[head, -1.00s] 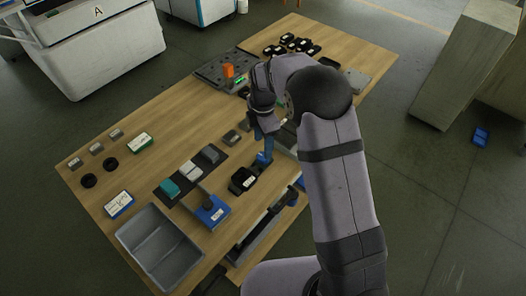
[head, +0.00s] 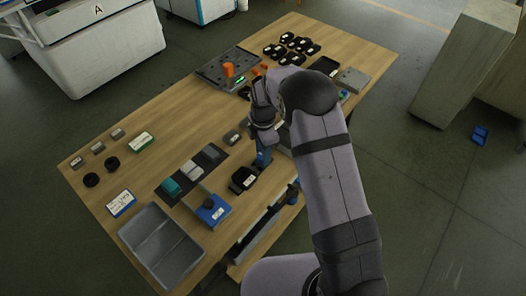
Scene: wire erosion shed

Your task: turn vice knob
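My gripper (head: 263,140) points down over the middle of the wooden bench, in front of a blue upright part (head: 263,154). I cannot tell whether they touch, or whether some of the blue belongs to the fingers. The finger opening is too small and covered to read. I cannot tell for certain which part is the vice knob. My arm hides part of the bench's right side.
A dark plate with an orange piece (head: 228,69) lies at the back, near several black parts (head: 290,48). A grey two-part bin (head: 160,245) stands at the front left. A black open box (head: 243,179) sits just below my gripper.

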